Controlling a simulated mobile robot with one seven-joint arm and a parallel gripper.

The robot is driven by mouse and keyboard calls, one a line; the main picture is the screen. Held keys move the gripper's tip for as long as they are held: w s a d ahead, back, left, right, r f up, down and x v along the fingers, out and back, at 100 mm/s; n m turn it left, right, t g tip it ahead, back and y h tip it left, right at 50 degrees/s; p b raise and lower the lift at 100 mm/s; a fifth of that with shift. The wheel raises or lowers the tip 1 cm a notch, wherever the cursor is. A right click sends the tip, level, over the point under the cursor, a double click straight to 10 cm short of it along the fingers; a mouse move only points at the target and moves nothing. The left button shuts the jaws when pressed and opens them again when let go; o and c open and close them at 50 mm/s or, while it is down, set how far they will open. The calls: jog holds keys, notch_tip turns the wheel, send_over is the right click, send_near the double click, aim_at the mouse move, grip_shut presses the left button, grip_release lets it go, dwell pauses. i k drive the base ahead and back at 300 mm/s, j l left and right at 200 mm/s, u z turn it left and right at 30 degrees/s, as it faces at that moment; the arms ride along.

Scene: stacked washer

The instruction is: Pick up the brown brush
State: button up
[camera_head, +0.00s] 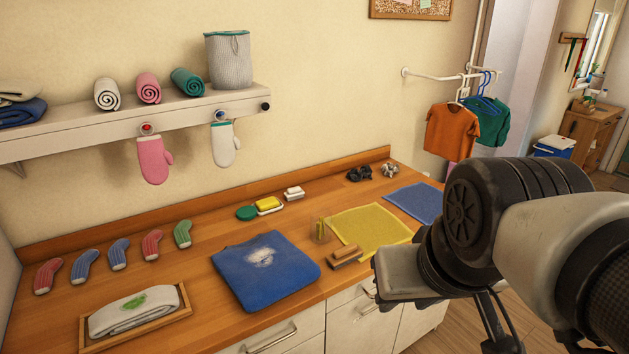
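The brown brush (345,257) lies on the wooden counter near its front edge. It has a wooden top and a darker lower part. It sits right of the blue folded cloth (265,278) and just in front of the yellow cloth (372,231). My arm (530,215) fills the right side, with its grey and black end (402,277) a little to the right of the brush in the picture. A gap shows between them. I cannot make out the fingertips or whether they hold anything.
A small clear holder (321,231) stands just behind the brush. A wooden tray (97,345) with a stained white cloth and several socks (152,244) lie to the left. A green dish and soaps (268,204) are farther back. Drawers (270,342) front the counter.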

aim_at(339, 257)
jog(key=i+l, duration=0.15)
jog(key=l, duration=0.2)
jog(key=i+l, duration=0.2)
jog(key=l, duration=0.15)
jog(key=i+l, duration=0.15)
jog(key=l, duration=0.2)
jog(key=i+l, duration=0.2)
jog(key=l, duration=0.15)
jog(key=i+u, duration=0.1)
jog(key=u, duration=0.4)
jog(key=i+u, duration=0.1)
jog(key=u, duration=0.85)
jog(key=i+l, duration=0.1)
jog(key=i, duration=0.2)
jog(key=u, duration=0.05)
